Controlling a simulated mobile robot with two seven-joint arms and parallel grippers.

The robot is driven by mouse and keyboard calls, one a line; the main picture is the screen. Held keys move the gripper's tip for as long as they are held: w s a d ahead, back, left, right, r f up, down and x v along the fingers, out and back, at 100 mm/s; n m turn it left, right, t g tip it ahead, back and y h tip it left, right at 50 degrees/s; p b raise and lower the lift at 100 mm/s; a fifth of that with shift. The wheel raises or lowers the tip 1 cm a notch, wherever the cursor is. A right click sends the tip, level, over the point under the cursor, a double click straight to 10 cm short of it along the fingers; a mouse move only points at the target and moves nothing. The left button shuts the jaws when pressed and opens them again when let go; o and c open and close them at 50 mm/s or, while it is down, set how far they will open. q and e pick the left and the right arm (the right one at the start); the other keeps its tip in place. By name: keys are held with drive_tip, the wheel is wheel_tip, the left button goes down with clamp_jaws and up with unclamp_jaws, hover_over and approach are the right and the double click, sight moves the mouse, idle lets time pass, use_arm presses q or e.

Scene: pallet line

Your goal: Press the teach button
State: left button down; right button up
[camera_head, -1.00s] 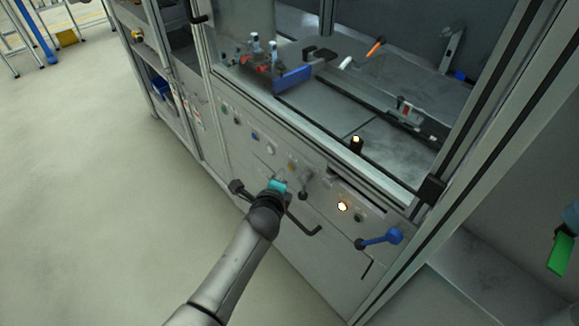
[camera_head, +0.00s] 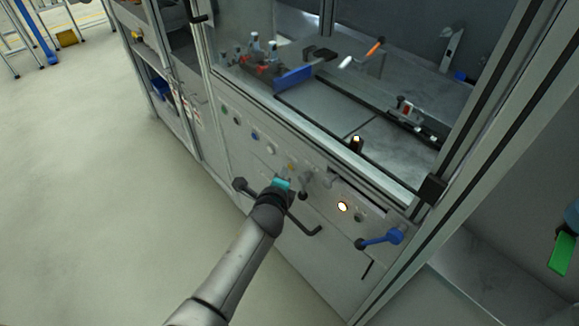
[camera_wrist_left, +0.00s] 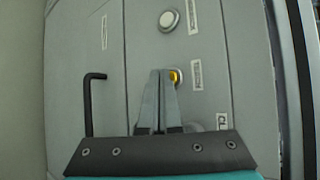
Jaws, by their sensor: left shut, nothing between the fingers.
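My left gripper (camera_head: 285,176) is in front of the machine's grey control panel (camera_head: 240,160), fingers pointing at it. In the left wrist view the gripper (camera_wrist_left: 161,74) is shut and empty. Its fingertips are beside a round yellow button (camera_wrist_left: 177,77) and cover its left part. The button also shows small in the head view (camera_head: 291,166), just past the fingertips. I cannot tell whether they touch it. A white round button (camera_wrist_left: 168,20) is farther along the same row. The labels are too blurred to read, so none names the teach button. My right gripper is not in view.
A black bent handle (camera_wrist_left: 90,100) is left of the gripper in the wrist view. A lit button (camera_head: 342,206) and a blue-knobbed lever (camera_head: 380,239) are to the right on the panel. Open floor (camera_head: 90,200) lies left.

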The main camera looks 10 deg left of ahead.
use_arm(q)
drive_tip(key=shift+w+d, duration=0.3)
idle(0.5)
drive_tip(key=shift+s+a, duration=0.1)
drive_tip(key=shift+s+a+p, duration=0.4)
drive_tip(key=shift+s+a, duration=0.05)
drive_tip(key=shift+s, duration=0.15)
drive_tip(key=shift+s, duration=0.1)
drive_tip(key=s+a+p, duration=0.2)
drive_tip(key=s+a, duration=0.1)
drive_tip(key=shift+s, duration=0.35)
idle(0.7)
